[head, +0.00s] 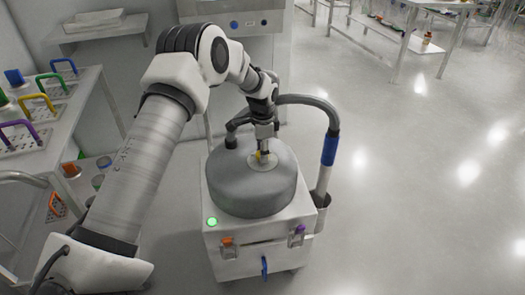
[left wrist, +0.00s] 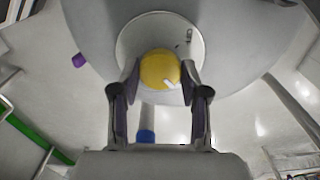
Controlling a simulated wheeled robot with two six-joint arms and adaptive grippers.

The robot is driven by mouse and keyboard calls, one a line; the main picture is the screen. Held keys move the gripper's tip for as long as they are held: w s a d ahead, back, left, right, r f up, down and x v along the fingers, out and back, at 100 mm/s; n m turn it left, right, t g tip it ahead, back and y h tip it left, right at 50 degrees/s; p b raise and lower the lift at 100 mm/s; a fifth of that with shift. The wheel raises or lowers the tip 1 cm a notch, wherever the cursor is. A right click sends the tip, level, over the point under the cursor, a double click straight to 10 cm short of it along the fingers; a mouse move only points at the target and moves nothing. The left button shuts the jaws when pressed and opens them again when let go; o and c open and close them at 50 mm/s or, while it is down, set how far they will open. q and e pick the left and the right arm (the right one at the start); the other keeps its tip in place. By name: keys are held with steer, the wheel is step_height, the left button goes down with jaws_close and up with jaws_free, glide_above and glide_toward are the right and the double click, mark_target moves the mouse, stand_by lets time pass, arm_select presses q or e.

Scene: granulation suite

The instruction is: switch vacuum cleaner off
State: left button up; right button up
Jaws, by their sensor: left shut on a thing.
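The vacuum cleaner (head: 255,240) is a white box on the floor with a round grey top (head: 240,195). A green light (head: 212,221) glows on its front left corner. A yellow knob (left wrist: 160,70) with a white mark sits on a pale round plate (left wrist: 192,38) on the grey top. My left gripper (head: 262,152) reaches down from above onto the knob. In the left wrist view its two fingers are shut on the knob, one on each side. The head view shows only a little yellow under the gripper. My right gripper is not in view.
A dark hose (head: 310,102) arches from the top to a tube with a blue sleeve (head: 329,150) at the right. A shelf rack with coloured-handled items (head: 45,140) stands at the left. A grey cabinet (head: 262,50) stands behind. The floor (head: 420,190) at the right is clear.

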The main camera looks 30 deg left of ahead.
arm_select(q)
steer(key=shift+r+n+p, duration=0.1)
steer(key=shift+n+p, duration=0.4)
steer(key=shift+p, duration=0.35)
steer(key=n+p, duration=0.3)
steer(key=shift+r, duration=0.1)
steer(key=n+p, duration=0.3)
steer(key=shift+n, duration=0.3)
steer(key=n+p, duration=0.3)
steer(key=n, duration=0.2)
steer(key=shift+n, duration=0.3)
steer(key=n, duration=0.1)
steer(key=n+p, duration=0.1)
steer(key=n, duration=0.2)
steer(key=shift+f+n+p, duration=0.25)
steer(key=shift+n+p, duration=0.15)
